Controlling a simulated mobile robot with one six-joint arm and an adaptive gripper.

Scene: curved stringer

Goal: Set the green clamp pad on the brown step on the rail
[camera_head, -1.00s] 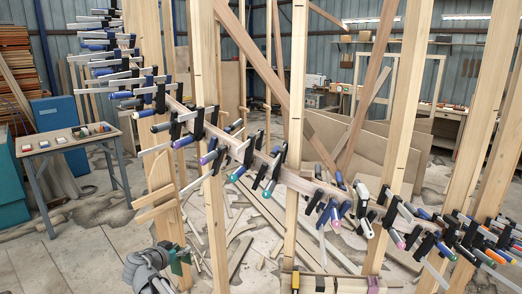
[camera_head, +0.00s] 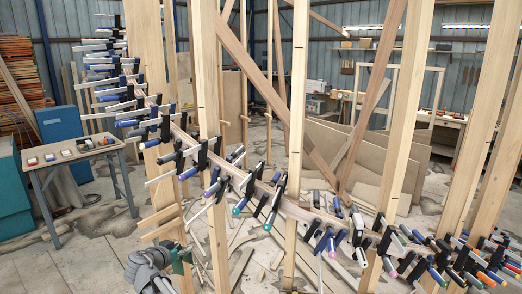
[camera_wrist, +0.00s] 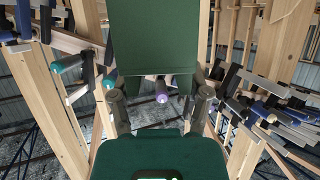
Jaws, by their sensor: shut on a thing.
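My gripper (camera_head: 162,262) is at the lower left of the head view, shut on the green clamp pad (camera_head: 181,261). In the wrist view the pad (camera_wrist: 155,40) is a broad dark green plate between the two grey fingers (camera_wrist: 160,102). The curved wooden rail (camera_head: 297,208) runs from upper left to lower right, crowded with clamps. The pad is below and to the left of the rail's middle, apart from it in the head view. I cannot pick out the brown step among the clamps.
Tall wooden posts (camera_head: 295,110) stand close along the rail. Clamps with blue, teal and purple ends jut toward me. A small table (camera_head: 78,153) with several small items stands at left, by a blue cabinet (camera_head: 65,125). Loose boards lie on the floor beneath the rail.

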